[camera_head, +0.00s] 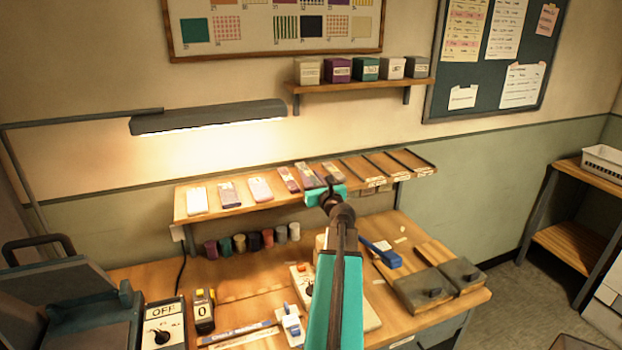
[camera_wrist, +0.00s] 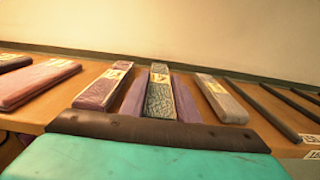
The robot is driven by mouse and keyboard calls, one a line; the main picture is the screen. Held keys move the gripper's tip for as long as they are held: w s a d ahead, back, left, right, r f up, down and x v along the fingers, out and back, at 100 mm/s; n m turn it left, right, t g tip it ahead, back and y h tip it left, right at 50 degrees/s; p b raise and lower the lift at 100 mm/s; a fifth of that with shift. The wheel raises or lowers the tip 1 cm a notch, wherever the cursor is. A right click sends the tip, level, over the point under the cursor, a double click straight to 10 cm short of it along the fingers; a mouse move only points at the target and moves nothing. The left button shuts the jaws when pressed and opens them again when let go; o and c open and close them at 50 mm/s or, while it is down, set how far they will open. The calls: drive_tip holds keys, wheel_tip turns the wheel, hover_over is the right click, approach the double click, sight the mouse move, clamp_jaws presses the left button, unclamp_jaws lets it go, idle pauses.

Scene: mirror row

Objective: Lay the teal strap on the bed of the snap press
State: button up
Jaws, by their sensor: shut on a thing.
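My gripper (camera_wrist: 160,98) is at the sloped shelf in the wrist view, its two purplish fingers closed on either side of a grey-green patterned strap (camera_wrist: 160,88). The strap has a pale label and is the closest to teal of the pieces there. It points away from me; I cannot tell whether it still touches the shelf. In the head view my gripper (camera_head: 320,183) is over the shelf, and the arm partly hides the held piece.
The shelf (camera_head: 184,212) holds several pale and purple pieces, with empty slots at its right. A purple piece (camera_wrist: 104,88) and a grey one (camera_wrist: 222,98) flank my fingers.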

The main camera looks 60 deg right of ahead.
drive_tip(key=shift+f, duration=0.1)
drive_tip(key=o, duration=1.1)
drive_tip(key=shift+s+a, duration=0.15)
drive_tip(key=shift+s, duration=0.05)
drive_tip(key=b+v, duration=0.1)
drive_tip(key=v, duration=0.4)
drive_tip(key=shift+s+a, duration=0.25)
drive_tip(key=shift+s, duration=0.05)
drive_tip(key=shift+b, duration=0.9)
drive_tip(key=shift+s+a+b, duration=0.1)
drive_tip(key=shift+s+b, duration=0.05)
drive_tip(key=shift+b, duration=0.5)
drive_tip(key=b+v, duration=0.2)
drive_tip(key=b, duration=0.6)
drive_tip(key=shift+s+a+f, duration=0.1)
drive_tip(key=shift+s+a, duration=0.05)
